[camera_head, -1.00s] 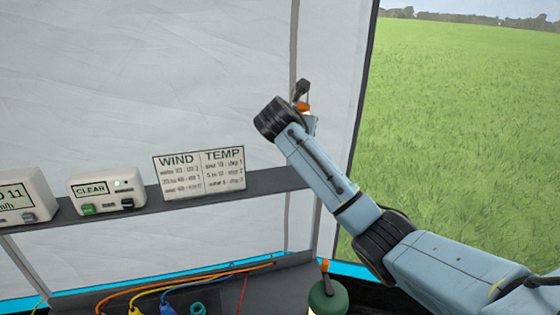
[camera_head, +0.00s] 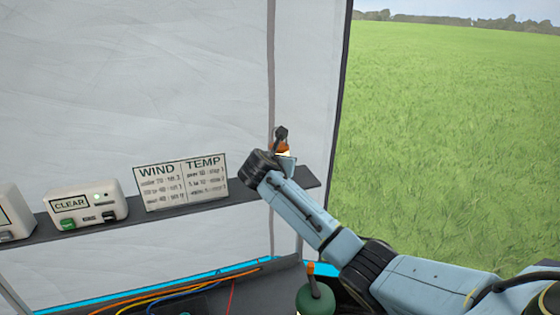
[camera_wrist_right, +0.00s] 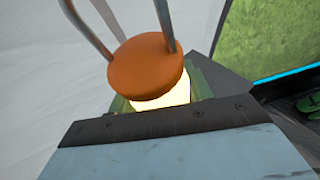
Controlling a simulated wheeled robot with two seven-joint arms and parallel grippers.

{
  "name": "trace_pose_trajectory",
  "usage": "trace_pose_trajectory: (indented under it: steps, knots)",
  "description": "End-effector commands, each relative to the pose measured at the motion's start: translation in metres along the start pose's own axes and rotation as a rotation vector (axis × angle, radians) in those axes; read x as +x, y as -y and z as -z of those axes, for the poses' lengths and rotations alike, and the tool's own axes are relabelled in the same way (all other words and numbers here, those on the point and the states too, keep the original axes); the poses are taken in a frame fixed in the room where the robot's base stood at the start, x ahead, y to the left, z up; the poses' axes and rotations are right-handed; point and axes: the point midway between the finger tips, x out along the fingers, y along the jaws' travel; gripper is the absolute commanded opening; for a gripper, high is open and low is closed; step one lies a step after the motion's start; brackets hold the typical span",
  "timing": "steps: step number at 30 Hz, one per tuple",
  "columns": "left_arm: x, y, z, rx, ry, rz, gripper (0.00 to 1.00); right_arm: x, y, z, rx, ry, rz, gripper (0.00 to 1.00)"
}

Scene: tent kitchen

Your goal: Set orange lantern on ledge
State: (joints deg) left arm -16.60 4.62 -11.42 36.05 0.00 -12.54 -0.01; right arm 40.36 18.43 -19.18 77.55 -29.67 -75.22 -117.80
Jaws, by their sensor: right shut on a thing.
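The orange lantern (camera_head: 285,147) is in my right gripper (camera_head: 287,160), near the right end of the ledge (camera_head: 306,178). In the right wrist view its round orange cap (camera_wrist_right: 147,62), grey handle and glowing body show close up. The gripper is shut on it. In the head view my wrist hides the lantern's lower part, so I cannot tell whether its base touches the ledge. The grey surface of the ledge (camera_wrist_right: 232,93) lies behind the lantern in the wrist view. My left gripper is not in view.
On the ledge stand a WIND/TEMP card (camera_head: 181,183) and a white CLEAR box (camera_head: 85,206), with another white box at the far left. Below are a green object with an orange top (camera_head: 317,298) and coloured cables (camera_head: 190,285). The tent wall is behind.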

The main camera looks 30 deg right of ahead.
Motion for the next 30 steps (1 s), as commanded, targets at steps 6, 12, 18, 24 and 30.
trace_pose_trajectory:
  steps: [6, 12, 18, 24, 30]
  knots:
    - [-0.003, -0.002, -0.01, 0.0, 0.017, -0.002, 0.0, 0.0, 0.0, 0.0, 0.001, 0.003, -0.001, 0.12]
    - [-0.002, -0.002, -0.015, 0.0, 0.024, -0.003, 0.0, 0.001, 0.0, 0.002, 0.0, 0.0, 0.0, 0.72]
    - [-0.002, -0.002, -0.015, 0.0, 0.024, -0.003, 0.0, 0.001, 0.0, 0.002, 0.0, 0.0, 0.001, 0.72]
    - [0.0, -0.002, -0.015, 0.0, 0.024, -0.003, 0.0, -0.008, -0.001, -0.001, 0.001, 0.001, -0.001, 0.72]
    - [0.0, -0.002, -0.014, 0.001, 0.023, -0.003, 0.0, -0.042, -0.001, -0.001, 0.001, 0.002, -0.004, 0.72]
